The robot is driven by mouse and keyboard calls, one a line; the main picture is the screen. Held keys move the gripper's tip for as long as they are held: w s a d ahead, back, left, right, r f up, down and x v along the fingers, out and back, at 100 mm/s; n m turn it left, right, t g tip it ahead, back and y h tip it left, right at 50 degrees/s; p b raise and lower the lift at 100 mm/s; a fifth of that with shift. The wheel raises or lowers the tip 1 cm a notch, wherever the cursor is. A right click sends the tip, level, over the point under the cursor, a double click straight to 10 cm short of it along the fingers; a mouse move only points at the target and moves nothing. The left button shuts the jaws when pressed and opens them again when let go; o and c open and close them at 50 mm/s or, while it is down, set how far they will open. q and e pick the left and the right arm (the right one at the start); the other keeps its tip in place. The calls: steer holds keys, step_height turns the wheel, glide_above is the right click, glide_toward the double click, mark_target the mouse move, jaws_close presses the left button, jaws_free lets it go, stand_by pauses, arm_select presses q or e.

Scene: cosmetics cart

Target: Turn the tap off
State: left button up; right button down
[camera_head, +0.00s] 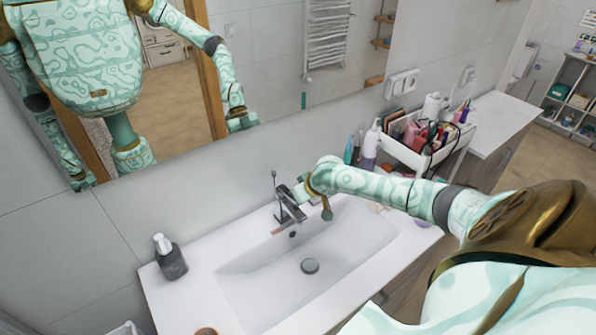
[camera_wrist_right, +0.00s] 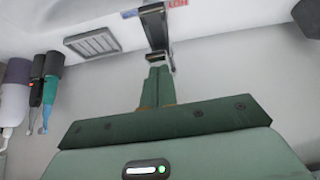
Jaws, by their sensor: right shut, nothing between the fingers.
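The chrome tap (camera_head: 290,205) stands at the back edge of the white sink basin (camera_head: 345,245), with a thin upright rod behind it. My right gripper (camera_head: 302,191) is right beside the tap's upper part in the head view. In the right wrist view the green fingers (camera_wrist_right: 158,85) are pressed together and empty. Their tips are at the end of a dark metal part of the tap (camera_wrist_right: 155,28); I cannot tell if they touch. A red and blue label with upside-down HOT lettering (camera_wrist_right: 176,4) is beside it. No water stream is discernible. My left gripper is not directly in view.
A dark soap dispenser (camera_head: 170,258) stands left of the basin. A white cart (camera_head: 420,155) full of cosmetics is right of the sink, with bottles (camera_head: 369,147) near my right forearm. A mirror (camera_head: 270,60) on the back wall reflects my body.

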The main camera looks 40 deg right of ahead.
steer(key=shift+s+f, duration=0.15)
steer(key=shift+f, duration=0.1)
steer(key=r+p, duration=0.1)
steer(key=p, duration=0.1)
steer(key=r+p, duration=0.4)
steer(key=shift+w+r, duration=0.1)
steer(key=shift+w, duration=0.2)
steer(key=s+v, duration=0.1)
steer(key=v, duration=0.8)
steer(key=shift+f, duration=0.35)
steer(key=shift+s+a, duration=0.1)
steer(key=shift+s, duration=0.05)
